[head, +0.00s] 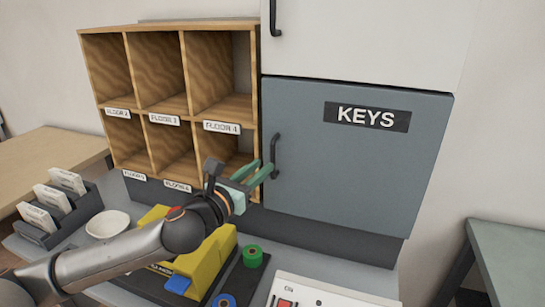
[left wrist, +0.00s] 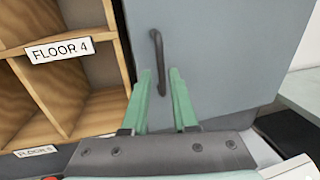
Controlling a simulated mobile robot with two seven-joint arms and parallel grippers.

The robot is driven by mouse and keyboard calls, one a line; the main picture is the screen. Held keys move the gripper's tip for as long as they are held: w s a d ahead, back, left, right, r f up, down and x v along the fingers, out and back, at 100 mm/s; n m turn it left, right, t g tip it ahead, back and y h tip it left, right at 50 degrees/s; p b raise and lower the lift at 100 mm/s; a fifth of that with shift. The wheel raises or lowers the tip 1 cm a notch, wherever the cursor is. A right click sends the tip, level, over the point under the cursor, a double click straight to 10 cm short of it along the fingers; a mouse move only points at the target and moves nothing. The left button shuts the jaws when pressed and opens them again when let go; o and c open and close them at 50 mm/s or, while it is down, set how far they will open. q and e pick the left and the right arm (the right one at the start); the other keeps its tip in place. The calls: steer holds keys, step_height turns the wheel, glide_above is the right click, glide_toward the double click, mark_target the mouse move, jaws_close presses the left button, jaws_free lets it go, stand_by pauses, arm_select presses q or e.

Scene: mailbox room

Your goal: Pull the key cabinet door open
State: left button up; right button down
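The key cabinet door (head: 355,165) is a flat grey-blue panel with a KEYS label; it looks closed. Its dark vertical bar handle (head: 275,156) is on the door's left edge. In the left wrist view the handle (left wrist: 157,60) stands upright, with its lower part between the green fingertips. My left gripper (head: 264,170) is open at the handle's lower end; it also shows in the left wrist view (left wrist: 160,74). I cannot tell whether the fingers touch the handle. My right gripper is not in view.
Wooden pigeonholes (head: 185,70) with floor labels adjoin the door on the left. A white cabinet (head: 365,40) is above. A yellow device (head: 205,265), a green tape roll (head: 252,256) and a white bowl (head: 108,224) sit on the counter below. A table (head: 510,255) stands at right.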

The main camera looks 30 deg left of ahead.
mark_target(273, 174)
arm_select(q)
steer(key=shift+w+p, duration=0.4)
steer(key=shift+w, duration=2.5)
jaws_close()
